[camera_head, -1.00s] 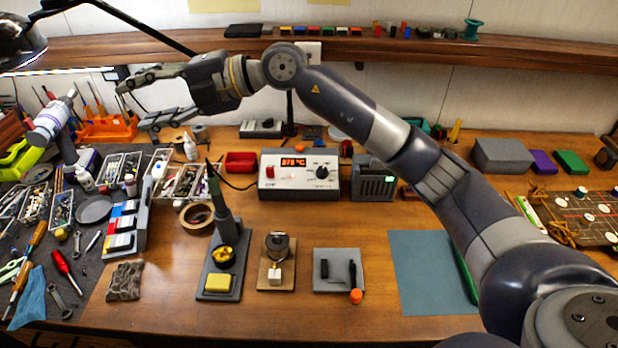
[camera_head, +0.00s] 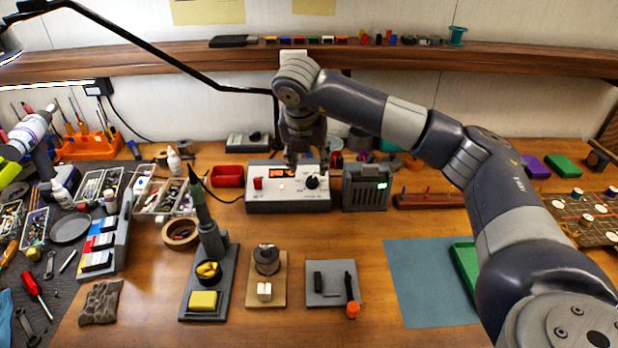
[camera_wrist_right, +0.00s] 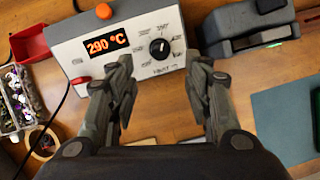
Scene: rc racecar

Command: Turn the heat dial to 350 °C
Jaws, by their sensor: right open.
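The soldering station (camera_head: 288,203) is a pale box with a dark front edge at the back middle of the bench. Its heat dial (camera_wrist_right: 159,48) is a black round knob with a white mark, ringed by printed markings. The orange display (camera_wrist_right: 106,48) reads 290 °C in the right wrist view. The dial also shows in the head view (camera_head: 312,182). My right gripper (camera_head: 302,160) points down over the station. In the right wrist view my right gripper (camera_wrist_right: 163,72) is open and empty, with its fingers apart on either side below the dial. My left gripper is out of view.
A red switch (camera_wrist_right: 80,80) and an orange knob (camera_wrist_right: 104,11) are on the station. A dark grey device (camera_head: 366,188) stands close to its right, a red tray (camera_head: 228,176) to its left. The soldering iron in its stand (camera_head: 212,240) is in front. A lamp arm (camera_head: 150,45) crosses above.

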